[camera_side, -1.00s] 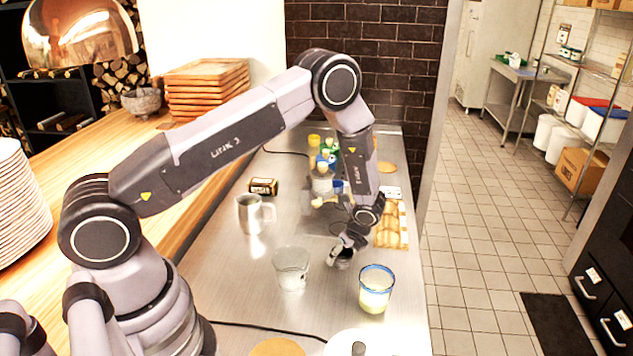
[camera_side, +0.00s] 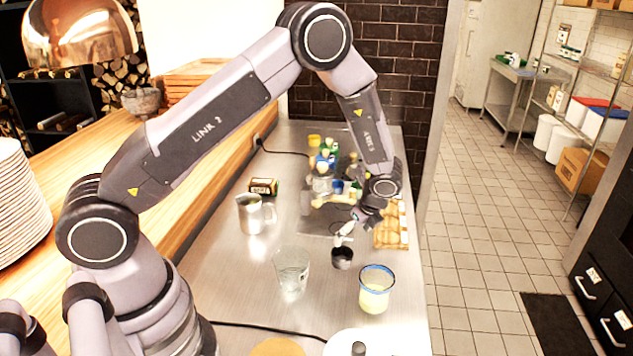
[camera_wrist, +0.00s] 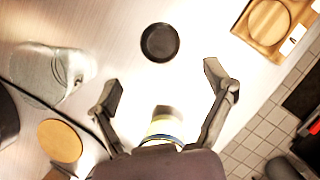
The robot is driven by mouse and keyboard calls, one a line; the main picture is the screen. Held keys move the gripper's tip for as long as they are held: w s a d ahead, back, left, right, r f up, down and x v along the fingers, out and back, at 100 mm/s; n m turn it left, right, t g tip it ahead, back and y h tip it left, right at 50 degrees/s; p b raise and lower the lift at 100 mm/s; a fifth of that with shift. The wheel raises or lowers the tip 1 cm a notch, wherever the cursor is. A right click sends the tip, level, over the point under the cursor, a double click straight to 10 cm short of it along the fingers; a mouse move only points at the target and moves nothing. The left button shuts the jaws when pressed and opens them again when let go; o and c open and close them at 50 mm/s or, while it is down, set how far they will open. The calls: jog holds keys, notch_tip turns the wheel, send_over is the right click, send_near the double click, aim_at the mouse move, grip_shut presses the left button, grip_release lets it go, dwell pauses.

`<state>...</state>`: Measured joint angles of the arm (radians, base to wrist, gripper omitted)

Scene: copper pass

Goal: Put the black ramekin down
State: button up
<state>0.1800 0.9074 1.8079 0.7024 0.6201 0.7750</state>
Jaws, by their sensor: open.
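The black ramekin (camera_side: 342,259) sits upright on the steel counter (camera_side: 225,290), between the clear glass and the blue-rimmed glass and a little behind them. In the wrist view the ramekin (camera_wrist: 160,42) is a dark round dish seen from above, with no contents to be seen. My gripper (camera_side: 346,238) is just above it in the side view. In the wrist view my gripper (camera_wrist: 164,84) has its two fingers wide apart, with nothing between them, and the ramekin lies beyond the fingertips, clear of both.
A clear glass (camera_side: 291,271) stands left of the ramekin, and a blue-rimmed glass (camera_side: 376,290) with pale yellow contents stands front right. A steel pitcher (camera_side: 255,215) is further left. A tan tray (camera_side: 391,228) lies behind right. A white plate (camera_side: 390,342) is at the front.

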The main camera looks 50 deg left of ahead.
jog(key=s+a+r+n+t+h, duration=0.1)
jog(key=s+r+n, duration=0.3)
jog(key=r, duration=0.7)
jog(key=s+r+n+t, duration=0.1)
jog(key=s+r+n, duration=0.25)
jog(key=r, duration=0.75)
jog(key=s+r+n+t+h, duration=0.1)
jog(key=s+r+n, duration=0.4)
jog(key=s, duration=0.5)
jog(key=s+r+n+t+h, duration=0.2)
jog(key=s+r+n, duration=0.2)
jog(key=s, duration=0.7)
jog(key=shift+d+r+n+t, duration=0.2)
jog(key=shift+r+n+t, duration=0.15)
jog(key=shift+n, duration=0.4)
